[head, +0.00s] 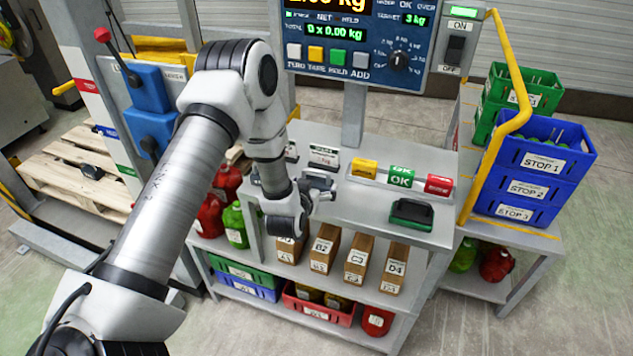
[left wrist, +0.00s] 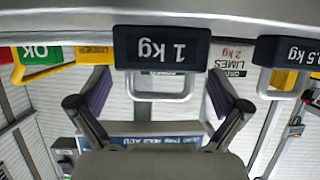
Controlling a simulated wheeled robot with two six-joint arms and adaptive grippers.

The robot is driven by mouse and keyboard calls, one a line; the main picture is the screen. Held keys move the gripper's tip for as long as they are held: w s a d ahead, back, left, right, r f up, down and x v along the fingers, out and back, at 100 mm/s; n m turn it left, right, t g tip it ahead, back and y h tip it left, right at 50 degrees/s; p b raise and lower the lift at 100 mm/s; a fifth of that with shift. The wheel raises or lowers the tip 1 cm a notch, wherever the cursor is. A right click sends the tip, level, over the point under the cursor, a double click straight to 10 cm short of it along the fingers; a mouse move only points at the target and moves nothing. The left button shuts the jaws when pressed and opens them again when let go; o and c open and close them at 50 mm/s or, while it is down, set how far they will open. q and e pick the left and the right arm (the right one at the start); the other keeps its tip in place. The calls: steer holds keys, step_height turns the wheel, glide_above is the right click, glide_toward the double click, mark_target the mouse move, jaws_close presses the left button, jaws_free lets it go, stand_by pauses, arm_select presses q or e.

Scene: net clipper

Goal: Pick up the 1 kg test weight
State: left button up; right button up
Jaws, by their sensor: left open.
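The 1 kg test weight (left wrist: 162,48) is a dark block with a white "1 kg" label, upside down in the left wrist view. Its pale loop handle (left wrist: 160,97) extends from the block between my gripper's fingers. My left gripper (left wrist: 158,108) is open, with one finger on either side of the handle and a gap to each. In the head view my left gripper (head: 322,186) is low over the bench top, and I cannot clearly make out the weight around it. My right gripper is not in view.
A 0.5 kg weight (left wrist: 287,52) stands close beside the 1 kg one. A LIMES 2 kg card (left wrist: 230,85) is behind. The display post (head: 353,115) rises behind.

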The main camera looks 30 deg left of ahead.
mark_target(317, 180)
arm_select(q)
steer(key=shift+x, duration=1.45)
steer(key=c, duration=1.3)
steer(key=shift+w+r, duration=0.1)
steer(key=shift+c, duration=0.8)
steer(key=shift+r, duration=0.1)
